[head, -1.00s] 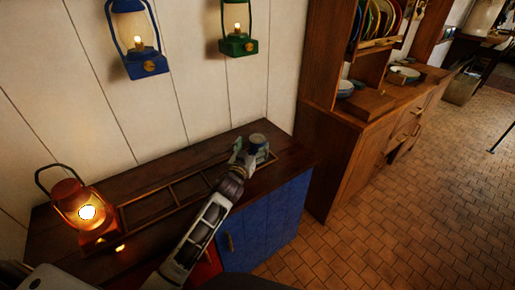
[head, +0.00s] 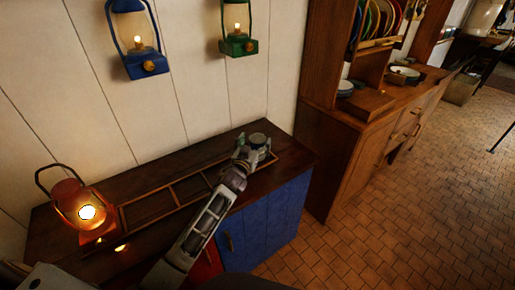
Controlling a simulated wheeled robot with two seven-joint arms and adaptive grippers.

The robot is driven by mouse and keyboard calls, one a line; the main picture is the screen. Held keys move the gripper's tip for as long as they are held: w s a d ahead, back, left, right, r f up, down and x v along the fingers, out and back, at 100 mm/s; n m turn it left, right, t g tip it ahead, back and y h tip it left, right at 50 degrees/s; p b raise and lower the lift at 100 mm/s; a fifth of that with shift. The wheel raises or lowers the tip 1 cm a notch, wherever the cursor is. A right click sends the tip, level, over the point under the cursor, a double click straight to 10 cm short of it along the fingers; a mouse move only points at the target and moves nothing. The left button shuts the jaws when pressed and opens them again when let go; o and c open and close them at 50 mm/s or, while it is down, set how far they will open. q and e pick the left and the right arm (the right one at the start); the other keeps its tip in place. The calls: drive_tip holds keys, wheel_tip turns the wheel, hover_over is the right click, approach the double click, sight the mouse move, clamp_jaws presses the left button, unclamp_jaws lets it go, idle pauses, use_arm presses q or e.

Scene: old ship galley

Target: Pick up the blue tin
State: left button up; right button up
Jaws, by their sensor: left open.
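The blue tin (head: 258,139) is small and round and stands at the right end of a wooden rack (head: 154,207) on the dark counter top. My left gripper (head: 252,150) is open at the tin, its fingers close around or beside the tin's near side. I cannot tell whether the fingers touch it. The gripper hides the tin's lower part. My right gripper is not in view.
A lit red lantern (head: 72,210) stands at the counter's left end. A blue lantern (head: 135,40) and a green lantern (head: 237,28) hang on the white plank wall. A wooden dresser (head: 335,150) with plates stands to the right. The tiled floor (head: 400,220) is clear.

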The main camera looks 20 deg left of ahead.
sight(258, 138)
use_arm(q)
drive_tip(key=shift+w, duration=1.5)
drive_tip(key=shift+r, duration=0.1)
drive_tip(key=c, duration=1.4)
drive_tip(key=shift+r, duration=0.5)
wheel_tip(258, 138, up, 8)
drive_tip(key=shift+f+p, duration=0.15)
drive_tip(key=shift+p, duration=0.5)
drive_tip(key=shift+r, duration=0.65)
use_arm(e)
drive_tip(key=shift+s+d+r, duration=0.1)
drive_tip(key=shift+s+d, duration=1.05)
